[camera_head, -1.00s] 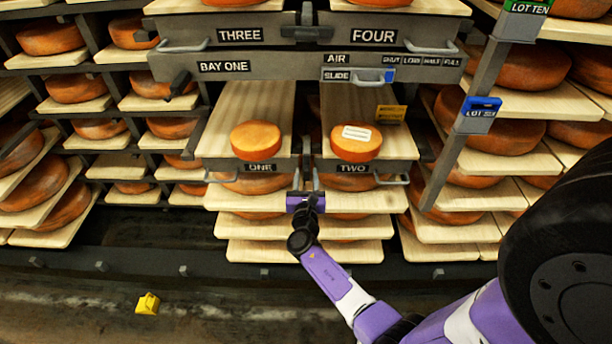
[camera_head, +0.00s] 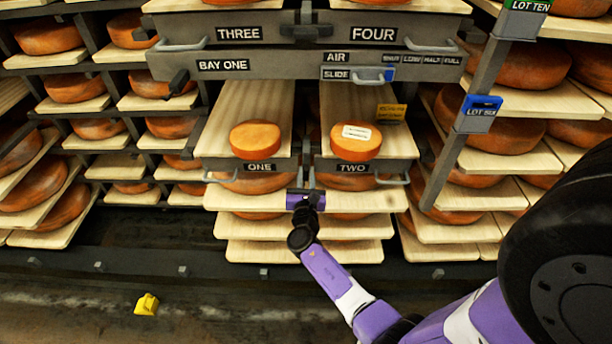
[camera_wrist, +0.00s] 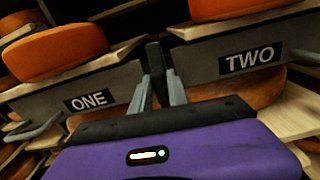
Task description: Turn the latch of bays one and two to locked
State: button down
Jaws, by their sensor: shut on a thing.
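The drawer fronts marked ONE (camera_head: 222,164) and TWO (camera_head: 400,166) stand side by side, also in the wrist view as ONE (camera_wrist: 118,92) and TWO (camera_wrist: 215,70). Between them is a dark latch (camera_wrist: 155,55), roughly upright. My purple gripper (camera_head: 306,176) is in front of this gap, below the two cheeses. In the wrist view, the grey fingers of my gripper (camera_wrist: 158,88) are closed around the lower part of the latch. Its grip point is partly hidden, and no locked marking is legible.
Cheese wheels rest on board ONE (camera_head: 255,140) and board TWO (camera_head: 352,146). Metal handles flank the fronts, the right one (camera_head: 392,180) close by. Drawers THREE and FOUR (camera_head: 345,35) are above. A yellow object (camera_head: 146,304) lies on the floor at left.

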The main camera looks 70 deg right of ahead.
jog(key=m+b, duration=0.4)
jog(key=shift+s+f+m, duration=0.1)
jog(key=shift+f+m, duration=0.2)
jog(key=m+b, duration=0.4)
jog(key=shift+m+b, duration=0.3)
jog(key=m+b, duration=0.4)
jog(key=shift+s+f, duration=0.1)
jog(key=shift+f, duration=0.05)
jog(key=shift+d+m+b, duration=0.1)
jog(key=shift+m+b, duration=1.4)
jog(key=shift+m, duration=0.5)
jog(key=c, duration=1.4)
grip_release()
jog(key=shift+o, duration=0.2)
